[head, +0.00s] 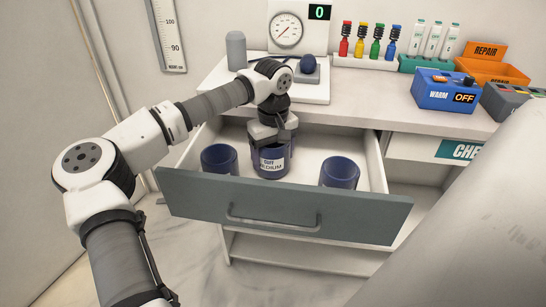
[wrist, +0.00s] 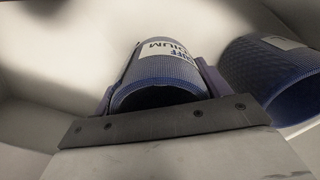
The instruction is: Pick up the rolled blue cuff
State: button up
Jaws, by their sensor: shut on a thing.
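Three rolled blue cuffs are in view at the open drawer (head: 285,208). The middle cuff (head: 271,163) has a white label reading "CUFF MEDIUM". My gripper (head: 272,138) reaches down from above and is shut on this middle cuff. In the wrist view the labelled cuff (wrist: 165,72) sits between my fingers, its label facing up in the picture. A left cuff (head: 219,159) and a right cuff (head: 339,173) stand apart from it in the drawer. Another cuff (wrist: 275,75) shows at the right in the wrist view. Whether the held cuff touches the drawer floor is hidden.
The drawer's grey front and handle (head: 272,219) face me. On the counter (head: 370,97) behind are a gauge (head: 287,31), a blue warmer box (head: 443,92), coloured bottles (head: 376,43) and an orange repair bin (head: 490,66). A pale rounded surface fills the lower right.

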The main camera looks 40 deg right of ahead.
notch_tip(320, 180, up, 32)
jog(key=p, duration=1.6)
jog(key=shift+f, duration=0.25)
dwell(1.1)
jog(key=shift+s+f, duration=0.1)
